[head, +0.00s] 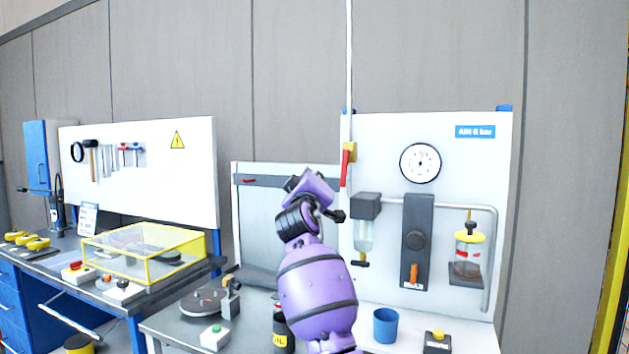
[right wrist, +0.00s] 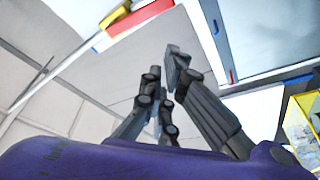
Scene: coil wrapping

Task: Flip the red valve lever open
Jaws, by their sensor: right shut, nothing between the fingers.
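The red valve lever (head: 345,168) hangs down, roughly upright, beside a yellow valve body (head: 351,152) at the left edge of the white air panel (head: 455,165). In the right wrist view the red lever (right wrist: 142,16) shows at the top, next to the yellow part (right wrist: 115,14). My right gripper (head: 338,214) is below and slightly left of the lever in the head view, apart from it. Its dark fingers (right wrist: 163,63) are shut and empty in the right wrist view. My left gripper is not in view.
The panel carries a round gauge (head: 420,163), a hanging filter bowl (head: 364,235) and a grey pipe (head: 493,260). Below are a blue cup (head: 385,325) and a yellow-button box (head: 437,342). A turntable (head: 205,302) is on the bench at left. Space around the lever's left side looks clear.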

